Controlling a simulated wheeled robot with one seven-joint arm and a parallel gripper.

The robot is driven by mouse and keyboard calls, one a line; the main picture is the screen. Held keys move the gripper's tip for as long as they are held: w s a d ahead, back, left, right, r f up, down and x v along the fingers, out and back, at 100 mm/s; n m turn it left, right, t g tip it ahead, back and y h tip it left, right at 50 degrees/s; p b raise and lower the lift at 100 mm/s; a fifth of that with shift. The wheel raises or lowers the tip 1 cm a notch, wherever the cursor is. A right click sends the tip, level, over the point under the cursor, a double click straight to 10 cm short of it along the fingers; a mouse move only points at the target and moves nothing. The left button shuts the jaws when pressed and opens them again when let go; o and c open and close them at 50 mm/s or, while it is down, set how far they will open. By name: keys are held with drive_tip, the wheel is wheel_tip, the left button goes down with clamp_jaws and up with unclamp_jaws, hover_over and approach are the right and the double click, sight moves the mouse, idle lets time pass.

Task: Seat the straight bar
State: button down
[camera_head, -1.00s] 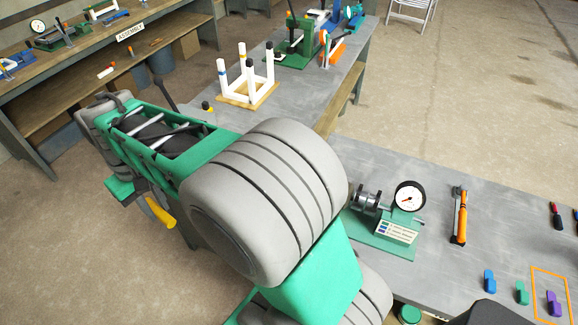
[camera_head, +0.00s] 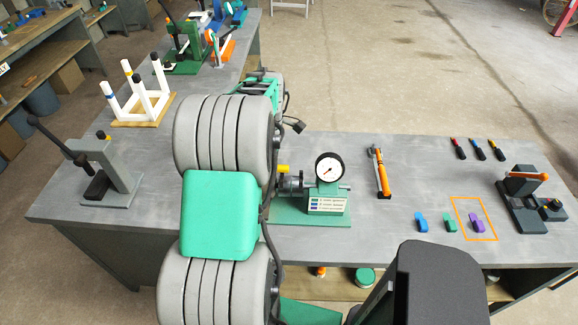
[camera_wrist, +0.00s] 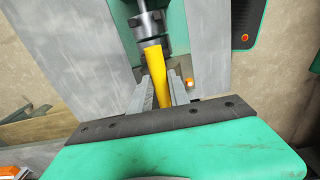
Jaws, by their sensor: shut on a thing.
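A yellow bar (camera_wrist: 158,72) is between the two fingers of my gripper (camera_wrist: 161,88) in the wrist view. Its far end meets or overlaps the dark grey collar (camera_wrist: 151,48) of a metal shaft. I cannot tell whether it is inside the collar or only in front of it. In the head view a short yellow piece (camera_head: 284,168) shows just above the grey round holder (camera_head: 291,184) of the dial gauge stand (camera_head: 308,212). My arm hides the gripper there. The stand has a green base and a white-faced dial (camera_head: 329,168).
The white-legged chair frame (camera_head: 145,108) stands on a wooden board at the left. A grey lever press (camera_head: 110,180) is near the left corner. An orange tool (camera_head: 379,172) and several small coloured clips (camera_head: 449,224) lie right of the stand. Bare bench lies between them.

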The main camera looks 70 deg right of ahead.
drive_tip(key=s, duration=0.1)
drive_tip(key=s+d, duration=0.1)
drive_tip(key=s, duration=0.1)
drive_tip(key=s+f, duration=0.1)
drive_tip(key=s, duration=0.1)
drive_tip(key=shift+s+d+f, duration=0.1)
drive_tip(key=shift+s+d, duration=0.15)
idle(0.8)
drive_tip(key=shift+f, duration=0.1)
drive_tip(key=shift+f+b, duration=0.7)
drive_tip(key=shift+f, duration=0.3)
drive_tip(key=shift+r+p, duration=0.65)
drive_tip(key=shift+r, duration=0.4)
drive_tip(key=shift+f, duration=0.2)
drive_tip(key=shift+f+b, duration=0.6)
drive_tip(key=shift+f, duration=0.2)
